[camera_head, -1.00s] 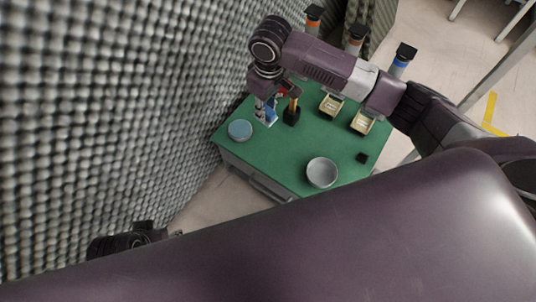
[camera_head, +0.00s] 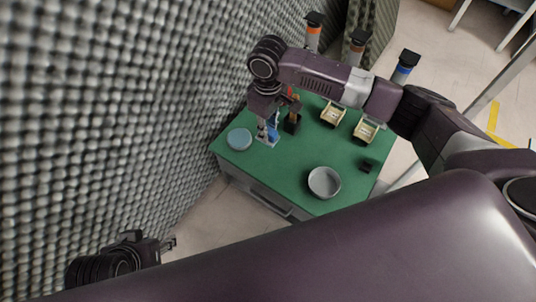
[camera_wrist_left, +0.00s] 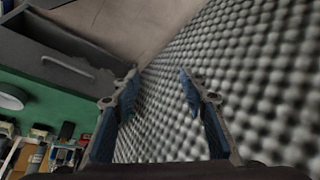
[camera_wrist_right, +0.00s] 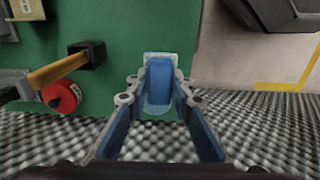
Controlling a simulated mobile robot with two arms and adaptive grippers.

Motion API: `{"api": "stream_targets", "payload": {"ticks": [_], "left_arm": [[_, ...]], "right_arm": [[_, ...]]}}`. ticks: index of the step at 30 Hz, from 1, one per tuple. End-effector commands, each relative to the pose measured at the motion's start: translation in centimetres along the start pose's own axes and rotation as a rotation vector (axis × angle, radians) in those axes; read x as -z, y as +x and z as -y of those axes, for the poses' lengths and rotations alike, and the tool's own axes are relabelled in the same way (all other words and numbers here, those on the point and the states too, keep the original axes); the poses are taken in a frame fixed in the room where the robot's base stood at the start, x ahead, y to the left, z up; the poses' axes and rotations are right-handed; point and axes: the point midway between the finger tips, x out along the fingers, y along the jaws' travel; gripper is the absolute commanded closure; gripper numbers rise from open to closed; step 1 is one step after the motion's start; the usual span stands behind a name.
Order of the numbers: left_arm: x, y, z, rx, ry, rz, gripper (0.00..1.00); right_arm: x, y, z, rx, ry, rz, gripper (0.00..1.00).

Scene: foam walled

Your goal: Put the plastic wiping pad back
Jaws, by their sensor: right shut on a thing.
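The plastic wiping pad (camera_wrist_right: 160,84) is a blue block with a pale, clear-looking part around it. My right gripper (camera_wrist_right: 157,98) is shut on it, with one finger on each side. In the head view the blue pad (camera_head: 272,129) and my right gripper (camera_head: 266,137) are at the table's wall-side edge, close to the green top. I cannot tell whether the pad touches the table. My left gripper (camera_wrist_left: 158,78) is open and empty, beside the foam wall and away from the table; it also shows at the lower left of the head view (camera_head: 170,243).
A wooden-handled tool (camera_wrist_right: 58,70) in a black holder and a red round thing (camera_wrist_right: 62,97) stand near the pad. Foam wall (camera_head: 110,120) borders the left.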

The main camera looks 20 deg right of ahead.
Motion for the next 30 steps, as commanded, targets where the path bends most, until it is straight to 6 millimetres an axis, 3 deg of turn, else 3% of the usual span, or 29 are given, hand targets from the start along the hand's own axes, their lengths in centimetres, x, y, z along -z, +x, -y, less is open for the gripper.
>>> {"api": "stream_targets", "payload": {"ticks": [8, 18, 30], "left_arm": [[7.5, 0.3, -0.9, -0.016, 0.009, -0.292, 0.6], [15.6, -2.2, -1.9, -0.036, 0.014, -0.641, 0.6], [18.6, -4.2, -2.4, -0.046, 0.015, -0.793, 0.6]], "right_arm": [[0.0, 3.8, 0.0, 0.0, 0.001, 0.0, 1.0], [0.0, 7.9, 0.0, -0.001, 0.0, 0.0, 1.0], [0.0, 9.4, 0.0, -0.001, 0.0, 0.0, 1.0]]}}
